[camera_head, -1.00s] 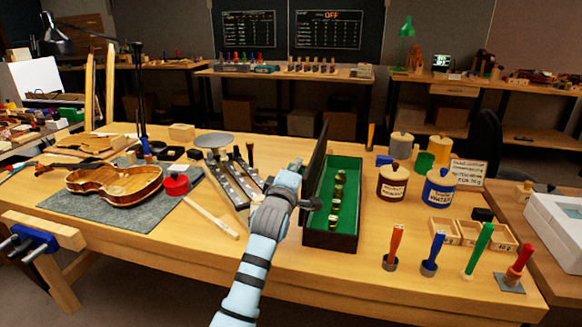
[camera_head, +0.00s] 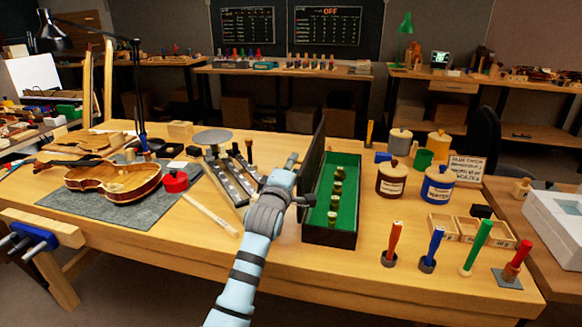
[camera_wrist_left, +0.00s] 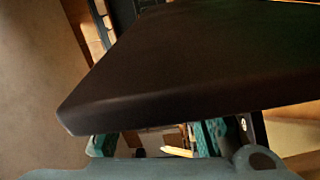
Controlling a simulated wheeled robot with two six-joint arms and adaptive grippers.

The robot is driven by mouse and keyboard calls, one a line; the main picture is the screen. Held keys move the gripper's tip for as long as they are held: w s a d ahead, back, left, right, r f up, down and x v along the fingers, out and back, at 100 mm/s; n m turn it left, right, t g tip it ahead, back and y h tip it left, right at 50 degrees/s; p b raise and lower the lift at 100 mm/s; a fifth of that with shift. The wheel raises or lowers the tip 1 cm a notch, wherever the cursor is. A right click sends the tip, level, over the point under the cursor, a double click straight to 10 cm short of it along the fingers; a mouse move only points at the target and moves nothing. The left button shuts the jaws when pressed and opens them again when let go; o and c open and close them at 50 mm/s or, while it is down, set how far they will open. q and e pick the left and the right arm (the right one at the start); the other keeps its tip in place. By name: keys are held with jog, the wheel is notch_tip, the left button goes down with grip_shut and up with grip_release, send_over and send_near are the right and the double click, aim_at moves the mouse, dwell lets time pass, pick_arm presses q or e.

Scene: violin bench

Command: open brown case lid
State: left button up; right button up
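The brown case (camera_head: 346,238) stands on the bench with its green-lined inside and a row of small yellowish-green pieces showing. Its dark lid (camera_head: 316,158) is raised and stands steeply along the case's left side. My left gripper (camera_head: 301,188) is at the lid's outer left face, low near the case; the lid hides part of it. In the left wrist view the lid (camera_wrist_left: 190,65) fills much of the picture. The teal fingertips (camera_wrist_left: 155,140) show apart beyond its edge, with no object clearly held between them. My right gripper is not in view.
A violin (camera_head: 113,178) lies on a grey mat at the left. A brown jar (camera_head: 391,180) and a blue jar (camera_head: 438,184) stand right of the case. Upright coloured tools line the front right.

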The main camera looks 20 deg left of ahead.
pick_arm(q)
jog(key=s+d, duration=0.1)
jog(key=s, duration=1.1)
